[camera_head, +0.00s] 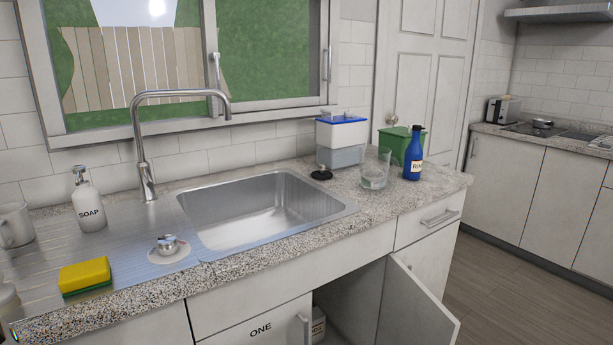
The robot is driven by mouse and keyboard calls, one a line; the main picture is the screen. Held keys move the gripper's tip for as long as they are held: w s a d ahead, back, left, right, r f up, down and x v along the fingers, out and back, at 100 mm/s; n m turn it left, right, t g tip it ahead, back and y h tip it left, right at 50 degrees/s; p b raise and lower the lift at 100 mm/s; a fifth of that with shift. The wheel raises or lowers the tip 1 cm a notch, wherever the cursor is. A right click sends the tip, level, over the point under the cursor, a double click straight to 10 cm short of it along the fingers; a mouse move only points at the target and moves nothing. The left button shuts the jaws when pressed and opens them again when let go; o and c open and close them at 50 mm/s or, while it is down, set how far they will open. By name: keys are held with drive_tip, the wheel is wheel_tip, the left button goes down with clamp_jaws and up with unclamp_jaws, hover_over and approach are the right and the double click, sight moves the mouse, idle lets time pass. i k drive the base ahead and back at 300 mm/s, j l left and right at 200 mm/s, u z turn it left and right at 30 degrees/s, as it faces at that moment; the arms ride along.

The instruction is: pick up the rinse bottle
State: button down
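A blue bottle with a dark cap (413,158) stands upright on the granite counter, right of the sink. It carries a small pale label whose text is too small to read surely; it looks like the rinse bottle. A clear glass (374,176) stands just left of it, and a green box (394,145) is close behind it. The bottle's front is unobstructed. My gripper is not in view.
A steel sink (270,205) with a tall faucet (143,150) fills the counter's middle. A soap dispenser (88,200), mug (14,226) and yellow-green sponge (85,277) are at left. A blue-white container (341,141) stands behind the glass. A cabinet door (415,310) hangs open below.

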sight(414, 153)
drive_tip(key=i+l+z, duration=0.35)
drive_tip(key=z, duration=0.15)
drive_tip(key=i+l+z, duration=0.2)
drive_tip(key=i+z, duration=0.25)
drive_tip(key=i+l+z, duration=0.2)
drive_tip(key=i+z, duration=0.65)
drive_tip(key=i+l+u, duration=0.15)
drive_tip(key=i+u, duration=0.15)
drive_tip(key=i, duration=0.2)
drive_tip(key=i+l+u, duration=0.35)
drive_tip(key=i, duration=0.15)
drive_tip(key=i+l+u, duration=0.1)
drive_tip(key=u, duration=0.3)
drive_tip(key=i+l+u, duration=0.25)
drive_tip(key=u, duration=0.2)
drive_tip(key=i+l+u, duration=0.15)
drive_tip(key=u, duration=0.25)
drive_tip(key=i+l+u, duration=0.1)
drive_tip(key=l+u, duration=0.55)
drive_tip(key=u, duration=0.15)
drive_tip(key=i+l+u, duration=0.35)
drive_tip(key=k+l, duration=0.05)
drive_tip(key=l, duration=0.05)
